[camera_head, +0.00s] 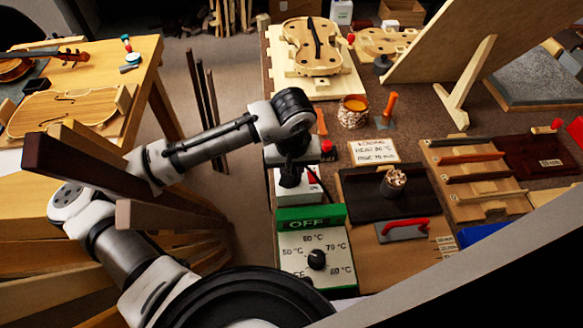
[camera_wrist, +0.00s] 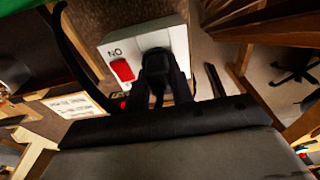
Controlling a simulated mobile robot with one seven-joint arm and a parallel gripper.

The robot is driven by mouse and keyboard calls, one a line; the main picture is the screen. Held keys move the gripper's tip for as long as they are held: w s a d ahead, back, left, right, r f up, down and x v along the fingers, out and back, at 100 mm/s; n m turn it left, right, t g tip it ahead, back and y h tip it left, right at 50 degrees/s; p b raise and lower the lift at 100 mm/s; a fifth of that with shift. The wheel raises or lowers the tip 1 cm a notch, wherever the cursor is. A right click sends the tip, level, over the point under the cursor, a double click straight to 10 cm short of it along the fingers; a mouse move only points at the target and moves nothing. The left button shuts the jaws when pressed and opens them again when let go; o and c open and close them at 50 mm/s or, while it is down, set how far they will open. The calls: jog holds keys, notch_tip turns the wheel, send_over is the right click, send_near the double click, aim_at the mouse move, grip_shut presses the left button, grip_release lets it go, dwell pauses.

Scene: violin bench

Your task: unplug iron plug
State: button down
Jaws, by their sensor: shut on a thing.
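The black iron plug (camera_wrist: 156,64) sits between my fingertips in the wrist view, up against the face of a white socket box (camera_wrist: 113,52). I cannot tell how deep it sits in the socket. A red switch (camera_wrist: 122,70) is on the box beside the plug, with ON lettering upside down. My gripper (camera_wrist: 160,80) is shut on the plug. In the head view my gripper (camera_head: 291,176) is over the white box (camera_head: 283,212), and my wrist hides the plug. A black cable (camera_wrist: 72,32) curves at the upper left of the wrist view.
A controller (camera_head: 316,262) with a green OFF sign and a temperature dial stands in front of the box. Right of it are a dark mat (camera_head: 360,210), a red-handled tool (camera_head: 405,230) and a written card (camera_head: 373,151). A violin body (camera_head: 311,46) lies behind.

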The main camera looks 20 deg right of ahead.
jog(key=shift+r+p, duration=0.45)
jog(key=shift+r, duration=0.05)
dwell(0.7)
jog(key=shift+r+p, duration=0.8)
jog(key=shift+r, duration=0.05)
jog(key=shift+r, duration=0.1)
notch_tip(320, 180, up, 7)
jog(key=p, duration=0.6)
jog(key=shift+w, duration=0.1)
